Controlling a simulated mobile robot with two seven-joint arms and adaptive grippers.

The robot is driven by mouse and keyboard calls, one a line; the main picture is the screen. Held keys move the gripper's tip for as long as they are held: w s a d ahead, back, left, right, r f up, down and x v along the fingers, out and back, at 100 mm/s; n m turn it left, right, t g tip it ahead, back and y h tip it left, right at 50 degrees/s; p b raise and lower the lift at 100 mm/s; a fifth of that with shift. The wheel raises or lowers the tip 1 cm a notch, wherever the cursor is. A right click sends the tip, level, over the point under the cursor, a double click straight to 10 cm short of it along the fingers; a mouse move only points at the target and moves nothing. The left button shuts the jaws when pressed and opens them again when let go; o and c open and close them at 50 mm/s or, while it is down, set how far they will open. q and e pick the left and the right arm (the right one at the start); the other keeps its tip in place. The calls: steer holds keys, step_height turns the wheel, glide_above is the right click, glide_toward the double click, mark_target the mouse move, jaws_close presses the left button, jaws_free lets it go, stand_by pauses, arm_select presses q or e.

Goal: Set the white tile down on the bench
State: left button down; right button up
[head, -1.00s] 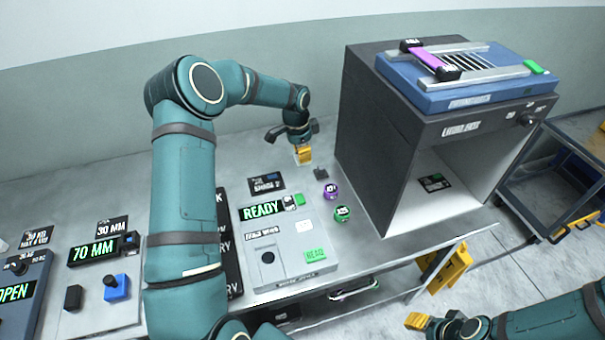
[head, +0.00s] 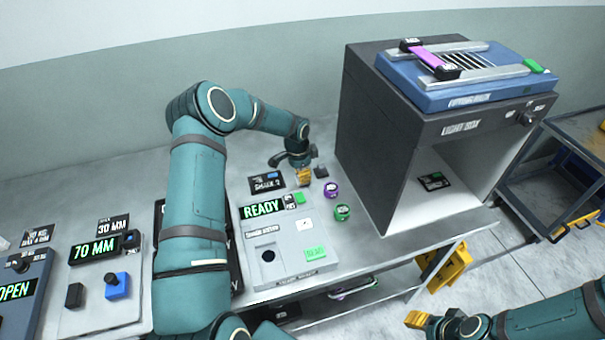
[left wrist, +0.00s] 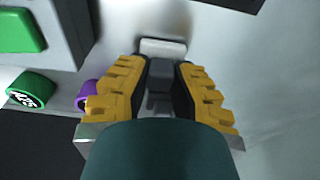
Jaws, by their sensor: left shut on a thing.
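The white tile (left wrist: 162,48) shows in the left wrist view as a small pale bar at the fingertips of my left gripper (left wrist: 161,66). The gripper is shut on it. In the head view my left gripper (head: 304,178) is low over the bench (head: 120,185), behind the READY device. The tile is too small and hidden there to tell whether it touches the bench. My right gripper (head: 416,320) is at the lower right, in front of the bench; its jaw opening cannot be made out.
The grey READY device (head: 283,255) stands in front of my left gripper. A black label (head: 267,181) lies left of it, a small dark block (head: 320,172) right. Purple (head: 331,190) and green (head: 342,212) round pieces lie nearby. The light box (head: 385,140) stands to the right.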

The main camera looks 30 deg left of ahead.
mark_target(298, 180)
arm_select(q)
steer(key=shift+f, duration=0.1)
steer(key=c, duration=1)
jaws_free()
steer(key=r, duration=0.8)
steer(key=s+r, duration=0.1)
steer(key=r, duration=0.3)
steer(key=shift+s+a+r, duration=0.1)
steer(key=shift+a, duration=0.3)
